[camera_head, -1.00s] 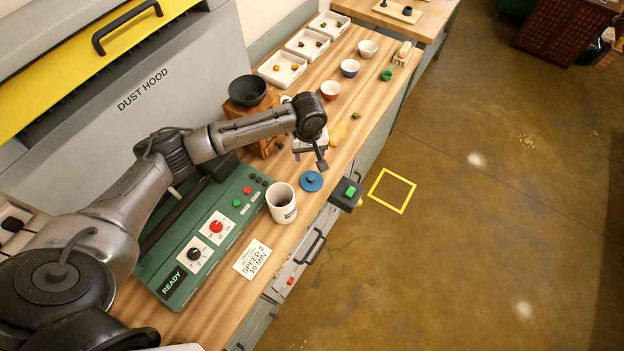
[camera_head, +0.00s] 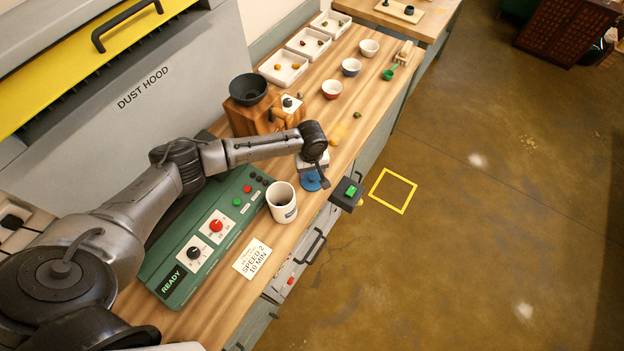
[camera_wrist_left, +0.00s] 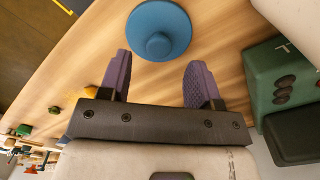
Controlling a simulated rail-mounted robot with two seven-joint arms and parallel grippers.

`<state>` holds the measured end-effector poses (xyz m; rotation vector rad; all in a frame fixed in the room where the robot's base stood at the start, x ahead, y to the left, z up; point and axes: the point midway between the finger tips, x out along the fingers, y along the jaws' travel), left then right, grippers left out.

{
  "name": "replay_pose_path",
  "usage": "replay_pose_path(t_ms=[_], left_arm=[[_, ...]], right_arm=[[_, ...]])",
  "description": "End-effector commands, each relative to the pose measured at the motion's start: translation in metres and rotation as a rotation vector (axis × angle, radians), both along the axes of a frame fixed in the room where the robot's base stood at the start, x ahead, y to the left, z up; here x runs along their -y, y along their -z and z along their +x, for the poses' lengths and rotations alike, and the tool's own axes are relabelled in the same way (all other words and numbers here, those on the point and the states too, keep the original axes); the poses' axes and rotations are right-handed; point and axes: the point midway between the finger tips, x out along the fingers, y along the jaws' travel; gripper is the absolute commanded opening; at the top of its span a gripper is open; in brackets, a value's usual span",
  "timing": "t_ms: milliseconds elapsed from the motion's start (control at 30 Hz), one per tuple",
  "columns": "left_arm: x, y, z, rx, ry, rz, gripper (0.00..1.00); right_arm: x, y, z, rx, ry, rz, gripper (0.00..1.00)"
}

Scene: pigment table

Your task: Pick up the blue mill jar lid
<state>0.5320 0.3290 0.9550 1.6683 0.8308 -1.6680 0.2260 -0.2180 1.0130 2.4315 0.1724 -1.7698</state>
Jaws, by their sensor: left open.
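The blue mill jar lid (camera_head: 311,181) lies flat on the wooden bench to the right of the white mug (camera_head: 282,201). In the head view my left gripper (camera_head: 319,174) is over it and partly hides it. In the left wrist view the lid (camera_wrist_left: 158,30) is a blue disc with a round knob in the middle. The open left gripper (camera_wrist_left: 158,78) points toward it, its two purple-grey fingers apart and nothing between them. The lid is just beyond the fingertips. My right gripper is not in view.
The green control panel (camera_head: 206,236) stands left of the mug, with a written card (camera_head: 252,258) in front. A black box with a green button (camera_head: 350,192) is at the bench edge right of the lid. A wooden grinder (camera_head: 252,118) and small bowls (camera_head: 331,89) stand farther back.

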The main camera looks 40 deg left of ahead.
Motion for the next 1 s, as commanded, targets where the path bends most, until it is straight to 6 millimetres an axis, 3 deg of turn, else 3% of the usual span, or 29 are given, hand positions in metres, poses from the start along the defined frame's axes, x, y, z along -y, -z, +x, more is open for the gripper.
replay_pose_path(t_ms=[233,567,1000], left_arm=[[0.002,0.029,0.0,-0.001,0.0,0.0,0.58],[0.002,0.034,0.0,0.0,0.0,0.0,0.58],[0.002,0.034,0.0,-0.001,0.0,-0.001,0.17]], right_arm=[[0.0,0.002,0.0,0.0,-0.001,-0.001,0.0],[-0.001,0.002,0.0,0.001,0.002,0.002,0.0],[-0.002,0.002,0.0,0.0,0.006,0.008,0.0]])
